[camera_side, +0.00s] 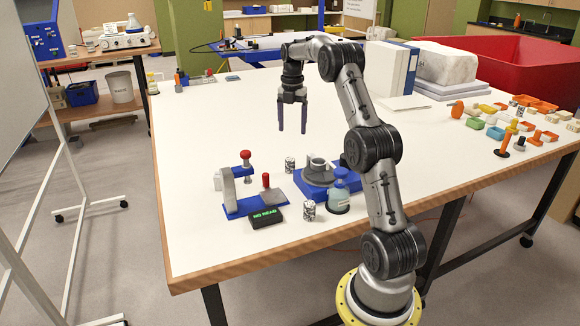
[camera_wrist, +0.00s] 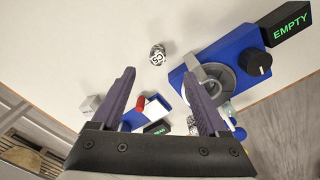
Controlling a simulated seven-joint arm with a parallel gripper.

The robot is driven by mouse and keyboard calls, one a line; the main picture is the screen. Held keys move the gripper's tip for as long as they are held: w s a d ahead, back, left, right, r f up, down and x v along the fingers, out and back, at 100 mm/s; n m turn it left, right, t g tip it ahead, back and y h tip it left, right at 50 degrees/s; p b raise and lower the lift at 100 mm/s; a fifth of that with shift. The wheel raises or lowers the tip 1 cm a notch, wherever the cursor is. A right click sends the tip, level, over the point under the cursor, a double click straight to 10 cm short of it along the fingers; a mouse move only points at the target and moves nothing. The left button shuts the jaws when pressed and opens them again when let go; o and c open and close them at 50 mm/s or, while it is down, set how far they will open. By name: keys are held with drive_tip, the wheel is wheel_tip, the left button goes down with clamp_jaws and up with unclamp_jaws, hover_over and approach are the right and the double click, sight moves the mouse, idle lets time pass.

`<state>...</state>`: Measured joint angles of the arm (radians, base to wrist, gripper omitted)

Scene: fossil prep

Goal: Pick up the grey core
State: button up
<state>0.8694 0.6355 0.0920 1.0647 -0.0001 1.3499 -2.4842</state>
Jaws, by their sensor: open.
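No object is plainly a grey core, so I cannot tell which one it is. A small black-and-white patterned cylinder (camera_side: 290,165) stands on the white table behind the blue stations. A second one (camera_side: 309,210) stands near the front, beside the "NO READ" display. One patterned cylinder (camera_wrist: 157,54) shows in the wrist view, beyond my fingertips. A small dark-grey piece (camera_side: 519,144) is among coloured parts at the far right. My gripper (camera_side: 292,130) is open and empty, pointing down above the table. In the wrist view its purple fingers (camera_wrist: 160,75) are apart with nothing between them.
A blue machine (camera_wrist: 224,52) with a grey round holder has an "EMPTY" display (camera_wrist: 290,34). A blue stand (camera_side: 240,206) with red-topped parts is left of it, with the "NO READ" display (camera_side: 268,217). A bottle (camera_side: 339,196) stands near the front.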

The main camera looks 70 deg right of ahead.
sight(290, 159)
wheel_tip(290, 159, down, 8)
drive_tip(key=shift+a+f, duration=0.1)
drive_tip(key=f, duration=0.2)
drive_tip(key=a+f, duration=0.1)
drive_tip(key=f, duration=0.1)
drive_tip(key=shift+w, duration=0.1)
drive_tip(key=shift+f, duration=0.55)
clamp_jaws()
